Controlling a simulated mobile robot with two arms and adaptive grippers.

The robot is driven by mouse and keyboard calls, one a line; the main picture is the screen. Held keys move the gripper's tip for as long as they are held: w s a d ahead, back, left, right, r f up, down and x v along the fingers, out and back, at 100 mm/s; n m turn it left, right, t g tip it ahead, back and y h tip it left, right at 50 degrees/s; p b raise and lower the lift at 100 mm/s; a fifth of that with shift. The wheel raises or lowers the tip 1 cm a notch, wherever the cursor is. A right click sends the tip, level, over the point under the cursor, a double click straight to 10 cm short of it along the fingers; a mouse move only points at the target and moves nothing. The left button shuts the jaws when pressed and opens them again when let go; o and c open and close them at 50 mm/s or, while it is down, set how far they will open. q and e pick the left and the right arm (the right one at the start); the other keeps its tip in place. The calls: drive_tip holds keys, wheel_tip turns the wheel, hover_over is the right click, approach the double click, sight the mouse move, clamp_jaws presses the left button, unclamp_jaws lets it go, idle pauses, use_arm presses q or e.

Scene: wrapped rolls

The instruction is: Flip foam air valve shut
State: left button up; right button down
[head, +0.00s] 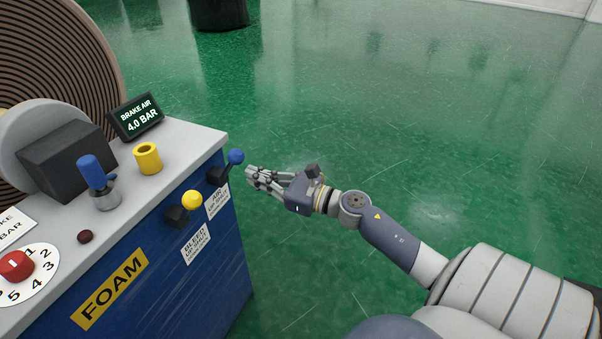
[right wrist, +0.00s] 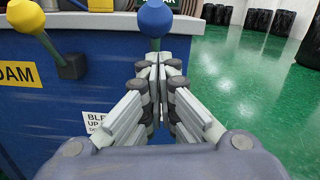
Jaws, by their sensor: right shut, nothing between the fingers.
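The foam air valve is a blue ball-ended lever (head: 236,157) on a black mount at the upper right edge of the blue cabinet front, above an AIR label (head: 217,199). Its lever points up and outward. In the right wrist view the blue ball (right wrist: 155,18) shows just beyond and above my fingertips. My right gripper (head: 252,176) is shut and empty, just right of the lever; whether it touches the lever cannot be told. In the right wrist view the closed fingers (right wrist: 158,62) hide the lower lever. My left gripper is not in view.
A yellow-balled lever (head: 191,201) sits left of the blue one, above a BLEED label (head: 195,243). The cabinet top (head: 190,140) carries a yellow cup (head: 148,158), blue-handled stick (head: 92,172), red dial (head: 15,265) and display (head: 136,117) reading 4.0 BAR. The green floor (head: 400,120) at right is clear.

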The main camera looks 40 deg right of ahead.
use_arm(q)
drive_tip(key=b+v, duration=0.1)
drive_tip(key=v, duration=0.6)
use_arm(e)
drive_tip(key=v, duration=1)
drive_tip(key=shift+s+d, duration=0.25)
drive_tip(key=shift+s, duration=0.05)
drive_tip(key=shift+m, duration=0.3)
